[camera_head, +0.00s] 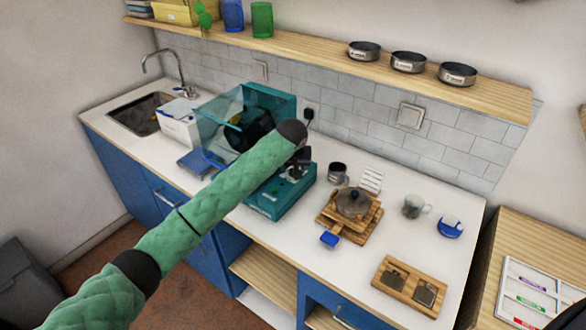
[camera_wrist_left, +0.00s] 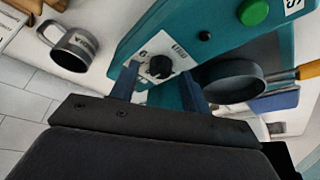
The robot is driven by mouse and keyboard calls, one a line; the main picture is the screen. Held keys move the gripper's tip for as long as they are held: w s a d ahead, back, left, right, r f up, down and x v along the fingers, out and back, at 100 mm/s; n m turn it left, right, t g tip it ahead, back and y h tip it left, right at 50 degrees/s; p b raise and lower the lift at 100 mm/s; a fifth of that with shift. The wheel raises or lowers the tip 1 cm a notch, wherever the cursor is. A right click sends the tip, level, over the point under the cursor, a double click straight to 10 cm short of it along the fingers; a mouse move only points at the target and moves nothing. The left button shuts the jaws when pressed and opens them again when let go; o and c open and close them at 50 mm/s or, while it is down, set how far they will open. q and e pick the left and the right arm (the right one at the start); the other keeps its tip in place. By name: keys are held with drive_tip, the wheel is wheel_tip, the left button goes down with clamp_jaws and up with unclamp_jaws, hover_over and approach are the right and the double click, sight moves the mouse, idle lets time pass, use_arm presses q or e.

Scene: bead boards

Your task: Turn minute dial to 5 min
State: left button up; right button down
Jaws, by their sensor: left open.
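The minute dial (camera_wrist_left: 160,67) is a black knob on a pale scale plate on the teal appliance (camera_wrist_left: 205,35), seen in the left wrist view. The scale's marks are too small to read surely, so I cannot tell its setting. My left gripper (camera_wrist_left: 159,72) is open, with one dark blue finger on each side of the knob; whether they touch it is unclear. In the head view, my green-sleeved left arm reaches over the counter to the teal appliance (camera_head: 268,205), and the left gripper (camera_head: 298,163) shows at its front. My right gripper is not in view.
A green button (camera_wrist_left: 253,12) sits near the dial, and a dark pan (camera_wrist_left: 230,82) lies close to the finger. A grey mug (camera_head: 337,172) stands right of the appliance. A pot (camera_head: 353,201) on wooden boards is further right. The clear teal box (camera_head: 215,112) stands behind my arm.

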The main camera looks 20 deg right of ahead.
sight(293, 182)
use_arm(q)
drive_tip(key=shift+s+r, duration=0.15)
drive_tip(key=shift+r, duration=0.2)
drive_tip(key=b+v, duration=0.2)
drive_tip(key=v, duration=0.3)
drive_tip(key=shift+s+r, duration=0.1)
drive_tip(key=shift+r, duration=0.1)
drive_tip(key=shift+s+a+r+b, duration=0.2)
drive_tip(key=shift+r+b, duration=0.15)
drive_tip(key=shift+r, duration=0.25)
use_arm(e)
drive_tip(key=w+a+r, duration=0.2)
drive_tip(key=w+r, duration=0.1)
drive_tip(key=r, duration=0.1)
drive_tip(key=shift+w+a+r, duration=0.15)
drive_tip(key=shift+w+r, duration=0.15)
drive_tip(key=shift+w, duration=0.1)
use_arm(q)
drive_tip(key=shift+d+f, duration=0.1)
